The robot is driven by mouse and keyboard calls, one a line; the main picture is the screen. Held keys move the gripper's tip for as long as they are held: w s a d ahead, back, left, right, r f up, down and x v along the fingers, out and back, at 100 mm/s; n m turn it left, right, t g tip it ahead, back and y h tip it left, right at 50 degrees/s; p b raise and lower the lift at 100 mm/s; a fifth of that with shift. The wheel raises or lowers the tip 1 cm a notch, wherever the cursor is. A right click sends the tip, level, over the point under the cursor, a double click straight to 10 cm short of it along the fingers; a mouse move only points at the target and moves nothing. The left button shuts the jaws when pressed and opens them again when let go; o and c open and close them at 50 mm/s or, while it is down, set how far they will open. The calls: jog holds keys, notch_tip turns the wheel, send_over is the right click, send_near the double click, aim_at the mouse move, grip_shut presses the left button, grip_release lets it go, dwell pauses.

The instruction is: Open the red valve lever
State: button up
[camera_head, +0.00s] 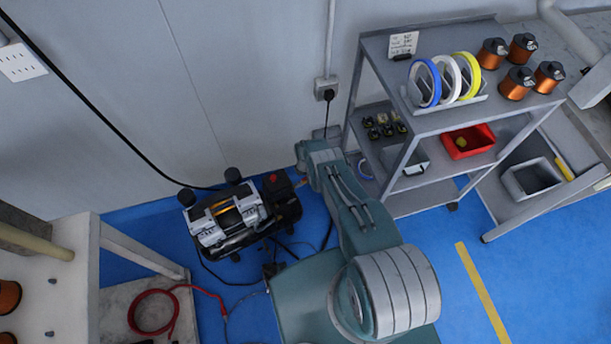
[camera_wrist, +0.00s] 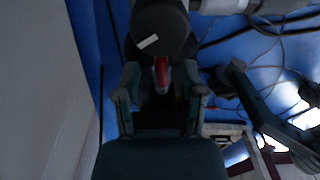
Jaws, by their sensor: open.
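The red valve lever (camera_wrist: 161,74) shows in the wrist view as a short red piece below a dark round part with a white label (camera_wrist: 148,41). My gripper (camera_wrist: 161,80) is open, with one finger on each side of the lever and visible gaps between them. Whether the lever lies fully between the fingertips in depth cannot be told. In the head view my arm reaches toward the compressor (camera_head: 229,212) on the blue floor by the wall. I cannot make out my fingers or the lever for sure in that view.
Dark cables run around the compressor. A grey shelf cart (camera_head: 434,122) with tape rolls, copper coils and a red bin (camera_head: 468,141) stands to the right. A bench with a red hose (camera_head: 152,293) is at lower left. The wall is close behind the compressor.

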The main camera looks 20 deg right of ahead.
jog(key=shift+w+r, duration=0.15)
jog(key=shift+r, duration=0.45)
notch_tip(320, 180, up, 11)
jog(key=shift+f, duration=0.2)
dwell(0.5)
